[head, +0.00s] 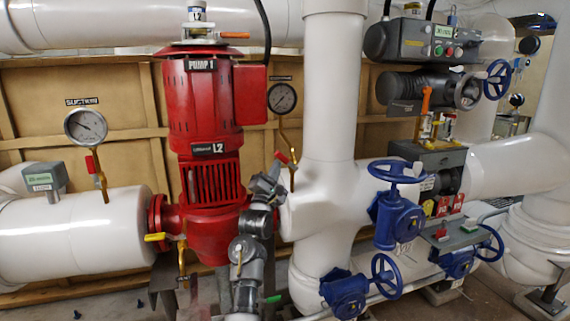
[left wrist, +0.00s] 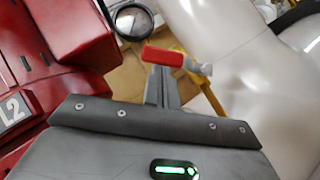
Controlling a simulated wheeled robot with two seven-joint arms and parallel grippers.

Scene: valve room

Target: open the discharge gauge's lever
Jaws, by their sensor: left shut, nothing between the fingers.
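The discharge gauge (head: 282,98) is a round dark-rimmed dial between the red pump and the white vertical pipe. Below it, its small red lever (head: 281,157) sticks out to the left of the brass stem, tilted. My left gripper (head: 276,171) is shut and empty, just below the lever. In the left wrist view the red lever (left wrist: 163,57) lies across the tips of my shut fingers (left wrist: 158,80), with the valve body at its right end. I cannot tell whether they touch. The gauge also shows in the left wrist view (left wrist: 133,21). My right gripper is not in view.
The red pump (head: 203,110) stands close on the left and the white pipe (head: 331,110) close on the right, leaving a narrow gap. A suction gauge (head: 86,125) with another red lever is at the far left. Blue handwheels (head: 398,172) stand to the right.

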